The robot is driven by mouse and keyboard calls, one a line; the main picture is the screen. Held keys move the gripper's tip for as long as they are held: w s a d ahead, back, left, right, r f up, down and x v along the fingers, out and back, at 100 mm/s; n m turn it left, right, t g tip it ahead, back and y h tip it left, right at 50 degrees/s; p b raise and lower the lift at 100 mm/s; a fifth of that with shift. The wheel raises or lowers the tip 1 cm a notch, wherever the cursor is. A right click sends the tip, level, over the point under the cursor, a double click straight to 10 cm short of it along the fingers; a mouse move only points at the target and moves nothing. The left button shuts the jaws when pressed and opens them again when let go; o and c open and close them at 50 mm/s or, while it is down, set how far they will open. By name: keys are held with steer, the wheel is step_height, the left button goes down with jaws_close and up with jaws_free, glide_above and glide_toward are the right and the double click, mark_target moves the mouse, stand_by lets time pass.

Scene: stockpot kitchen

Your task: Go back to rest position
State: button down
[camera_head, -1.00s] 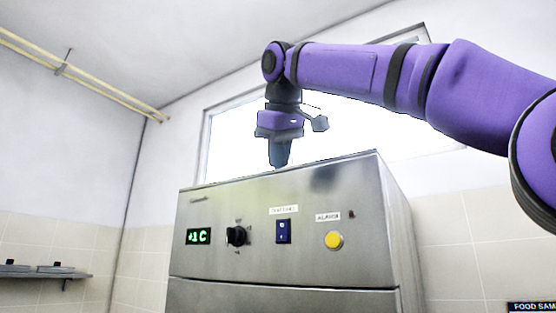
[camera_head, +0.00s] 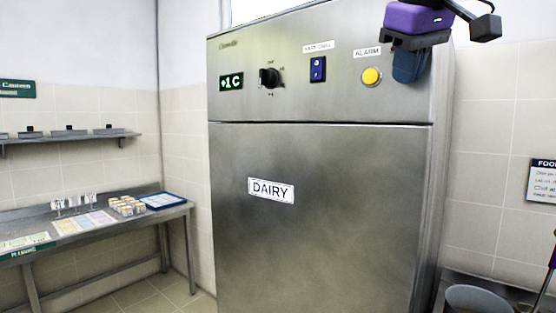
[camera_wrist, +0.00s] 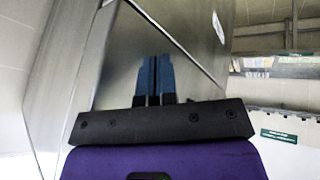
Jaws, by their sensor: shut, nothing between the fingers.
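My gripper (camera_head: 408,66) hangs at the top right of the head view, in front of the upper right corner of the steel fridge. Its blue fingers point down and are close to the yellow alarm button (camera_head: 371,76), to its right. In the wrist view my gripper (camera_wrist: 155,62) shows its two blue fingers side by side, shut and empty, with the steel fridge front (camera_wrist: 120,50) beyond them. I cannot tell the exact gap between the fingers and the fridge.
The steel fridge (camera_head: 330,210) has a DAIRY label, a dial (camera_head: 269,78) and a green display (camera_head: 231,81). A steel table (camera_head: 40,248) with cartons and papers stands left, under a wall shelf (camera_head: 75,137). A bucket (camera_head: 478,298) stands at the lower right.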

steer(key=s+d+f+m, duration=0.2)
steer(key=s+f, duration=0.3)
steer(key=f, duration=0.4)
steer(key=s+d+f+m, duration=0.1)
steer(key=s+d+f, duration=0.4)
steer(key=f, duration=0.4)
steer(key=s+d+f+m+g, duration=0.1)
steer(key=s+f, duration=0.4)
steer(key=f, duration=0.5)
steer(key=shift+s+d+m, duration=0.3)
steer(key=shift+d+m, duration=0.5)
steer(key=shift+d, duration=0.4)
